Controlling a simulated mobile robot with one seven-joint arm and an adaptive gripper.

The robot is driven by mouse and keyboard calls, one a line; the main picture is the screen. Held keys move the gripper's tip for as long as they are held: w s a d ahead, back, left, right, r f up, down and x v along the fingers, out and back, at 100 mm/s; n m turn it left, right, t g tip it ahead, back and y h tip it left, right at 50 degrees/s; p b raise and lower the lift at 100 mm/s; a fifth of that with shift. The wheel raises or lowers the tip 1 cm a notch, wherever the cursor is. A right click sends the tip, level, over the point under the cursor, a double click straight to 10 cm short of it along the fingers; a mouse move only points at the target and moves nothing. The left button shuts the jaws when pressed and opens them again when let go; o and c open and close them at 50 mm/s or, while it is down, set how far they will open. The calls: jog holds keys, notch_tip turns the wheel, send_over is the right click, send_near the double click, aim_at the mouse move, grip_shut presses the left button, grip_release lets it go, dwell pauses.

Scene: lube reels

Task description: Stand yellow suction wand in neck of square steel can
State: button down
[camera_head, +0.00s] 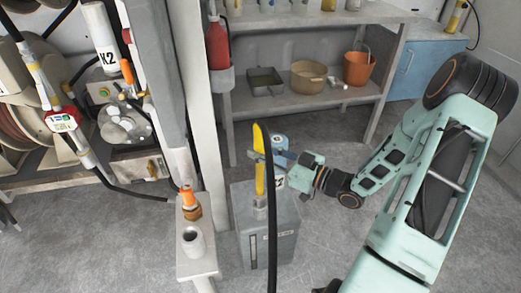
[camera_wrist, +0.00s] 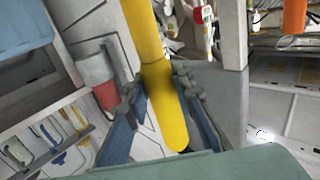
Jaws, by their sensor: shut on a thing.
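The yellow suction wand (camera_head: 259,172) stands roughly upright in the head view. My gripper (camera_head: 265,157) is shut around its middle from the right. In the wrist view the wand (camera_wrist: 152,45) passes between the two blue fingers of my gripper (camera_wrist: 158,78). The square steel can (camera_head: 282,240) stands on the floor directly below the wand. The wand's lower end shows at the can's neck (camera_head: 260,203). I cannot tell whether it is inside the neck or just above or in front of it. A black hose (camera_head: 271,225) hangs in front of the can and hides part of it.
A narrow pale post stand (camera_head: 196,262) with an orange-tipped part (camera_head: 189,197) is left of the can. Shelves with a tan basin (camera_head: 308,76) and orange bucket (camera_head: 357,68) are at the back. Floor right of the can is open.

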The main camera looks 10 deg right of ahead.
jog(key=shift+f+b, duration=1.65)
jog(key=shift+f, duration=1.1)
jog(key=c, duration=1.6)
grip_release()
send_near(261, 165)
jog(key=shift+s+d+f, duration=0.2)
jog(key=shift+d+f, duration=0.2)
jog(key=shift+d, duration=0.35)
